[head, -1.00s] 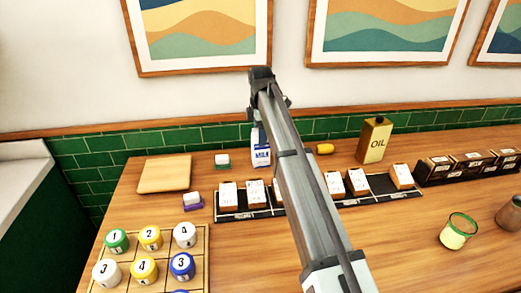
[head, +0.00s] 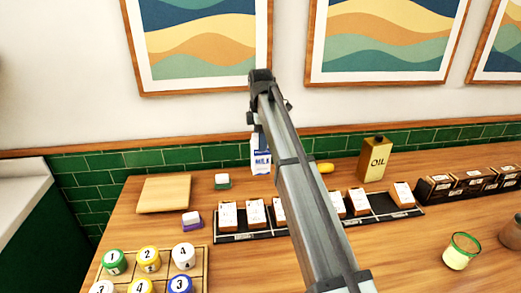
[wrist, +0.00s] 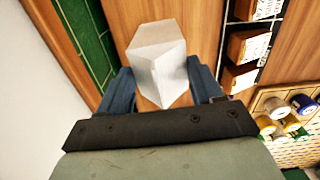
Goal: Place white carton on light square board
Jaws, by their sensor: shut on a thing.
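The white carton (head: 261,157), with blue "MILK" lettering, is upright at the back of the wooden table, below the end of my arm. In the wrist view the white carton (wrist: 158,62) is between the two blue-grey fingers of my gripper (wrist: 162,90), which is shut on it. In the head view the fingers are mostly hidden by my arm. The carton looks slightly raised off the table. The light square board (head: 164,195) lies bare at the back left of the table, left of and apart from the carton.
A dark rack of cards (head: 240,236) stands in front. A yellow item (head: 325,168) and an oil tin (head: 375,160) are right. The green-tiled wall (head: 110,163) is behind.

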